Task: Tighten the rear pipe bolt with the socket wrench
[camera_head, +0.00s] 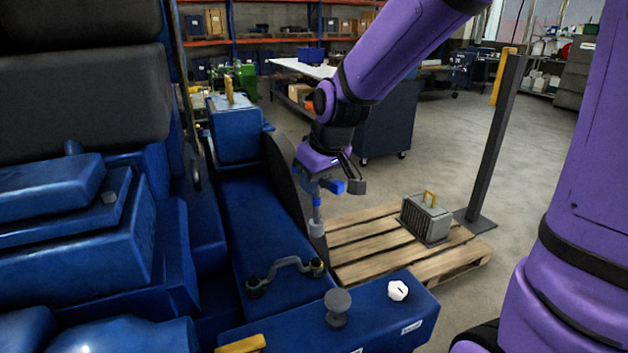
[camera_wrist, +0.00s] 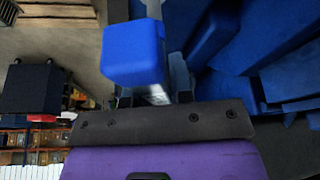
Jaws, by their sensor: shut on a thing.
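My gripper (camera_head: 330,181) is shut on the socket wrench (camera_head: 317,222), which also shows as a blue block in the wrist view (camera_wrist: 135,52). The wrench hangs roughly upright, its grey socket end down. A grey curved pipe (camera_head: 287,263) sits on the blue engine deck, with a dark bolted end at each side. The right end bolt (camera_head: 317,267) is slightly farther away than the left end bolt (camera_head: 255,288). The socket appears above and beyond the right bolt in the head view, apart from it. The wrist view does not show the bolts.
A blue engine (camera_head: 265,220) fills the left. A grey knob (camera_head: 338,304) and a white cap (camera_head: 398,290) stand on its near ledge. A wooden pallet (camera_head: 370,240) with a grey finned box (camera_head: 426,218) lies right of it. A dark post (camera_head: 495,140) stands farther right.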

